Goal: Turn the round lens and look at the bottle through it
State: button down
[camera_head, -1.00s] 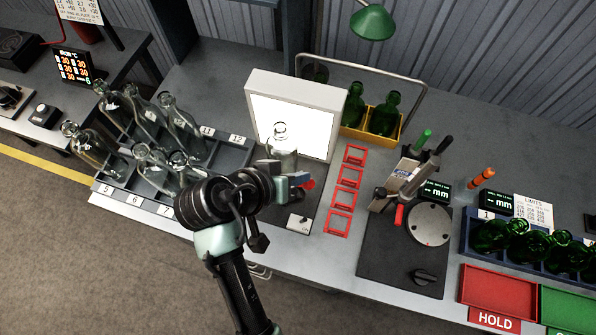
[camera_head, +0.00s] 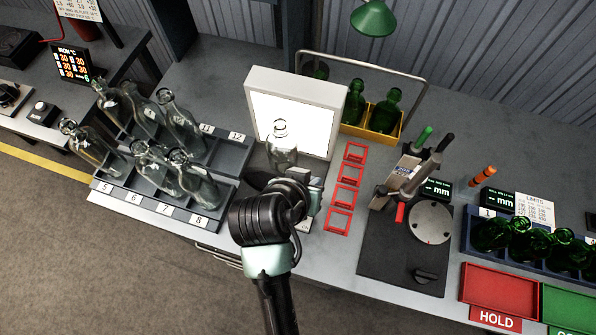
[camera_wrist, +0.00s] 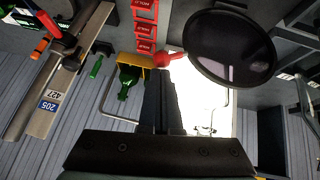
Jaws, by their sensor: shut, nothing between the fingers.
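A clear bottle (camera_head: 282,150) stands upright in front of the bright white light panel (camera_head: 320,110). The round lens is a dark disc in a black rim (camera_wrist: 231,47) in the wrist view, at upper right, with a red tab (camera_wrist: 172,57) on its left side. In the head view part of a dark disc (camera_head: 262,178) shows just below the bottle, mostly behind my wrist. My gripper (camera_wrist: 164,75) is shut and empty, its fingertips close to the red tab; whether they touch it I cannot tell. In the head view my gripper (camera_head: 316,190) is right of the lens.
A rack of clear bottles (camera_head: 150,222) is at left. Red square frames (camera_head: 347,197) lie just right of my gripper. A yellow crate (camera_head: 384,140) with green bottles stands behind. A dark gauge plate (camera_head: 380,255) and a red HOLD tray (camera_head: 497,293) are at right.

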jog(key=s+d+f+m+t+y+b, duration=0.1)
jog(key=d+f+y+b, duration=0.1)
jog(key=f, duration=0.4)
jog(key=shift+d+m+y, duration=0.3)
jog(key=shift+d+y, duration=0.55)
jog(key=shift+y, duration=0.25)
jog(key=shift+s+f, duration=0.1)
jog(key=shift+f, duration=0.05)
